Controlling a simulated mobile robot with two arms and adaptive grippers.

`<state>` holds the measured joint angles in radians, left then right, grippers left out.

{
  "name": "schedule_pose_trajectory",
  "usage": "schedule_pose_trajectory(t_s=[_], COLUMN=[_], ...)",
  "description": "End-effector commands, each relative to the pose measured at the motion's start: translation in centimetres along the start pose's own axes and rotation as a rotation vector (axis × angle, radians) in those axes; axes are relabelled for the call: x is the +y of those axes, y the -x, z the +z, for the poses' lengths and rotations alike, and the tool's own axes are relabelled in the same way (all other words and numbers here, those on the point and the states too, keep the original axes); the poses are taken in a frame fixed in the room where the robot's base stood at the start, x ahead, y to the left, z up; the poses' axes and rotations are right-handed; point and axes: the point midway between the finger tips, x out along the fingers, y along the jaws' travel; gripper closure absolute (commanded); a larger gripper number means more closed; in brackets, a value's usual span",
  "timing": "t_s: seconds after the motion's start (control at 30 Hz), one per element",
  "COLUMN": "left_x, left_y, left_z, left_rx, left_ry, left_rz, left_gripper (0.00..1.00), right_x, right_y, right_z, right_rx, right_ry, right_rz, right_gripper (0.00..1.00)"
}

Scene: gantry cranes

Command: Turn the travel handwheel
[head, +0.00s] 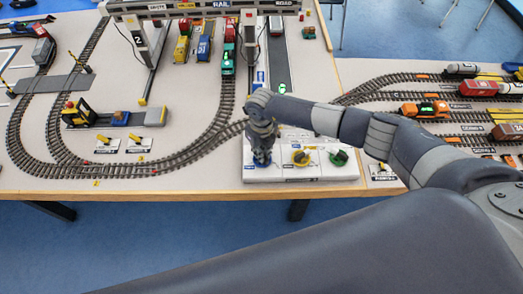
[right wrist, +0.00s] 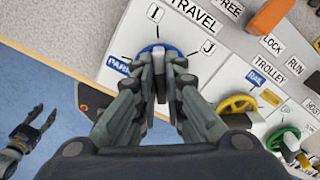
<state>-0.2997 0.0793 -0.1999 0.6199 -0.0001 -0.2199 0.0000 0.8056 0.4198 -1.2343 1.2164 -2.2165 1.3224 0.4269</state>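The travel handwheel is a blue wheel (right wrist: 158,48) on the white control panel, beside the word TRAVEL in the right wrist view. My right gripper (right wrist: 160,68) points down at it, with a finger on each side of its grey middle part; the fingers are close together and look shut on it. They hide much of the wheel. In the head view my right gripper (head: 262,156) is over the panel's left end. My left gripper (right wrist: 30,122) shows at the left of the right wrist view, over the blue floor, apart from the panel, its fingers spread and empty.
The white panel (head: 300,174) lies at the table's front edge. It also carries a yellow trolley wheel (head: 300,157), a green hoist wheel (head: 338,157) and an orange lever (right wrist: 270,15). Tracks and wagons lie on both sides; the gantry crane (head: 210,8) stands behind.

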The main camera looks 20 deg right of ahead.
Motion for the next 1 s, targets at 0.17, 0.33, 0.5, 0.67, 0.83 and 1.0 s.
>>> schedule_pose_trajectory(t_s=[0.17, 0.33, 0.5, 0.67, 0.83, 1.0], left_x=[0.0, 0.0, 0.0, 0.0, 0.1, 0.1], left_y=[0.0, -0.5, -1.6, -3.1, -5.0, -7.0], left_z=[0.0, 0.1, 0.2, 0.3, 0.5, 0.7], left_rx=[0.000, -0.001, -0.001, -0.001, -0.001, -0.001], left_ry=[0.000, 0.000, 0.000, 0.000, 0.000, 0.000], left_rz=[0.000, 0.000, 0.000, 0.000, 0.000, 0.000], left_gripper=[0.60, 0.60, 0.60, 0.60, 0.60, 0.60], right_x=[0.0, 0.0, -0.1, 0.0, 0.1, 0.1], right_y=[0.0, -0.1, -0.2, -0.4, -0.5, -0.5], right_z=[0.0, 0.1, 0.1, 0.1, 0.1, 0.1], right_rx=[-0.001, -0.001, -0.002, -0.003, -0.003, -0.003], right_ry=[0.002, 0.029, 0.106, 0.227, 0.385, 0.546], right_rz=[0.000, -0.001, -0.002, -0.003, -0.003, -0.003], right_gripper=[1.00, 1.00, 1.00, 1.00, 1.00, 1.00])
